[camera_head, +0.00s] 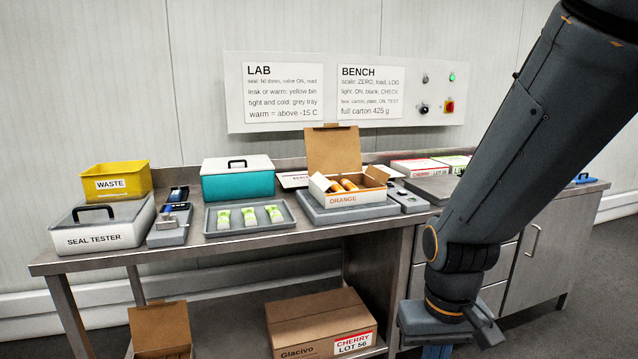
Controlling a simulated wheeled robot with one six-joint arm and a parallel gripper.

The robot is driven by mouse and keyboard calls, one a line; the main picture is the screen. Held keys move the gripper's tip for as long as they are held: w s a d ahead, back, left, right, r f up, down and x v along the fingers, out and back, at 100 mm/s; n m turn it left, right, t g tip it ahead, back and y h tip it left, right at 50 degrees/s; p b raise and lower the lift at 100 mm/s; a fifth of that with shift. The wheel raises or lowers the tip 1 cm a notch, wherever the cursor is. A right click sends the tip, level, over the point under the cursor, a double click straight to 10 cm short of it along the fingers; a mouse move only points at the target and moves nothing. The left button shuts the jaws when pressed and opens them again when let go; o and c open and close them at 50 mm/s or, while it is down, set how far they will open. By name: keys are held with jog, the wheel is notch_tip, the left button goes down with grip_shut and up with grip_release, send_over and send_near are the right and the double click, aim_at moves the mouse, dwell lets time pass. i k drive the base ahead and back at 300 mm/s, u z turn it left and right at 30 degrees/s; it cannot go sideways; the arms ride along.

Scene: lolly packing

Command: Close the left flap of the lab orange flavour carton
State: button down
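The orange flavour carton (370,198) stands on a grey platform on the bench, its white front marked ORANGE. Its brown lid (333,150) stands upright at the back. Orange lollies (345,185) show inside. A small flap (377,174) stands raised at the carton's right end. My gripper (446,340) hangs low at the bottom right, in front of the bench drawers and well away from the carton. Its fingertips are not clearly visible, so its opening cannot be told.
A grey tray (215,229) with several green-and-white packs, a teal box (238,184), a yellow waste bin (116,181) and the seal tester (98,235) stand left of the carton. A small device (408,201) sits close on its right. Cherry cartons (419,167) lie further right.

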aim_at(319, 179)
jog(key=z, duration=0.25)
jog(key=k, duration=0.2)
jog(key=u, duration=1.05)
jog(key=i, duration=1.4)
jog(key=z, duration=0.45)
